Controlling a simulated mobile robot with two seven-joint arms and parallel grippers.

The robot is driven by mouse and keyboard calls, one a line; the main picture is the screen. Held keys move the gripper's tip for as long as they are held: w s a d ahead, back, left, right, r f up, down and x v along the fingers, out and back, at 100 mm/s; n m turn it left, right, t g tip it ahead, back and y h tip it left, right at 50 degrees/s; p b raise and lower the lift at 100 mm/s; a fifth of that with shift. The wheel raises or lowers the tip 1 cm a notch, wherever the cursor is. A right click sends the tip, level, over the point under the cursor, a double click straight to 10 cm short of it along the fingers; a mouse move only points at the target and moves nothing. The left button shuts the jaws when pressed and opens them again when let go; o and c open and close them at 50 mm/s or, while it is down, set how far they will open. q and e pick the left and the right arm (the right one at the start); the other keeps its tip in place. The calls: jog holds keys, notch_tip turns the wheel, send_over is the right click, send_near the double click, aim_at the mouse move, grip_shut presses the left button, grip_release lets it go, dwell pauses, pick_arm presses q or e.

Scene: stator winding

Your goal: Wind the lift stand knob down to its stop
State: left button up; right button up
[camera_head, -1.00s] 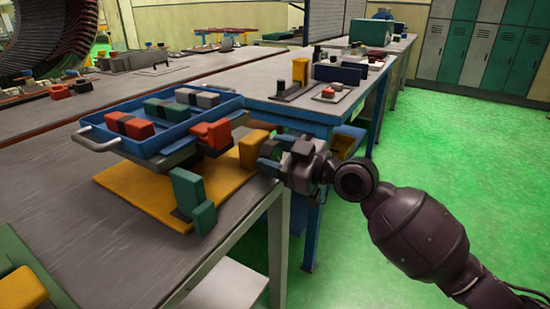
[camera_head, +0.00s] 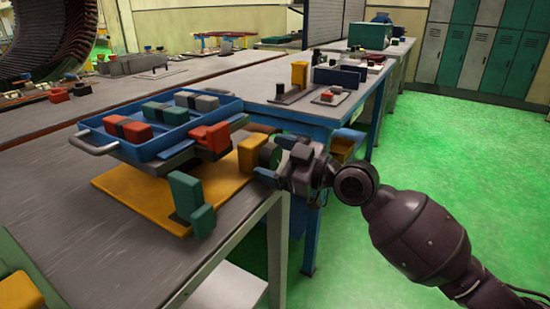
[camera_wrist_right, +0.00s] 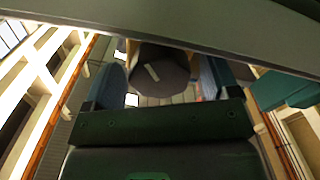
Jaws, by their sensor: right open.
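The lift stand knob (camera_head: 269,155) is a dark round knob at the right side of the lift stand, beside a yellow block. In the right wrist view the knob (camera_wrist_right: 157,72) shows a pale mark on its face. My right gripper (camera_head: 274,161) is open, with one finger above and one below the knob in the head view. In the wrist view its fingers stand on either side of the knob, with gaps visible. The stand carries a blue tray (camera_head: 160,149) above a yellow base plate (camera_head: 130,191). My left gripper is out of view.
Red, green and grey blocks lie in the tray. Teal blocks (camera_head: 190,197) stand at the base plate's front corner. A blue-framed bench (camera_head: 262,85) with small parts stands behind. The green floor at right is clear.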

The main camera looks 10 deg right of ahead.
jog(key=v, duration=1.1)
